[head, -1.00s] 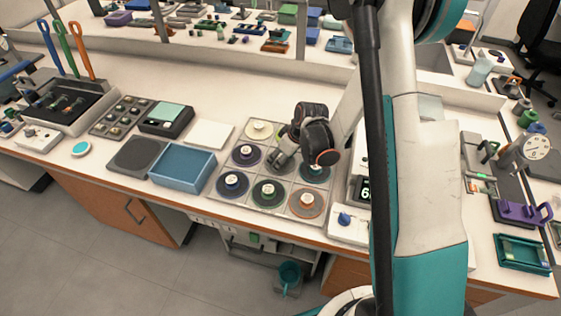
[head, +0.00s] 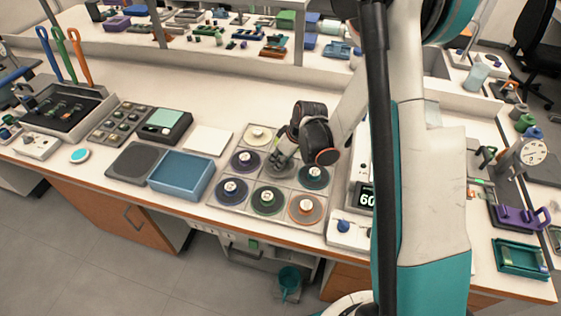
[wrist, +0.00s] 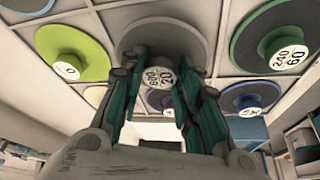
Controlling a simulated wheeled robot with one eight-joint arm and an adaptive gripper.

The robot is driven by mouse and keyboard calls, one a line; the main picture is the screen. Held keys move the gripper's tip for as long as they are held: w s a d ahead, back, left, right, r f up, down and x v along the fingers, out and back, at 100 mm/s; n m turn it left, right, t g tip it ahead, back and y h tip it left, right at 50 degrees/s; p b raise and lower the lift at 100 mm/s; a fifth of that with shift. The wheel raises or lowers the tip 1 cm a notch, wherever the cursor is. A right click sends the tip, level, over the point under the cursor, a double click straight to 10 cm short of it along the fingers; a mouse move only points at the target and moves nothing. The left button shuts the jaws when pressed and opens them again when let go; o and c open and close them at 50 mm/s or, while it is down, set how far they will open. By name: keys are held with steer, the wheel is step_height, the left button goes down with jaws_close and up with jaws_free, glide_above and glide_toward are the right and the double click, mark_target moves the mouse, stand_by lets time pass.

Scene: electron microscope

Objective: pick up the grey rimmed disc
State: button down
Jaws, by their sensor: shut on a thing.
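The grey rimmed disc (wrist: 165,33) fills the top middle of the wrist view, with a round white label marked in black at its hub. My gripper (wrist: 163,70) has its two teal fingers on either side of that hub, shut on it. In the head view my gripper (head: 277,161) points down at the back middle part of the disc tray. The grey disc (head: 289,171) shows only in part there, mostly hidden by the fingers. I cannot tell whether it is clear of the tray.
Other rimmed discs surround it closely in the divided tray (head: 247,189): purple (head: 244,168), green (head: 267,208), orange (head: 318,209) and teal (head: 324,184). A blue bin (head: 181,187) stands left of the tray. A display device (head: 366,198) stands close on the right.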

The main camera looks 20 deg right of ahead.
step_height(320, 180, up, 18)
steer(key=p, duration=0.5)
steer(key=shift+f, duration=0.25)
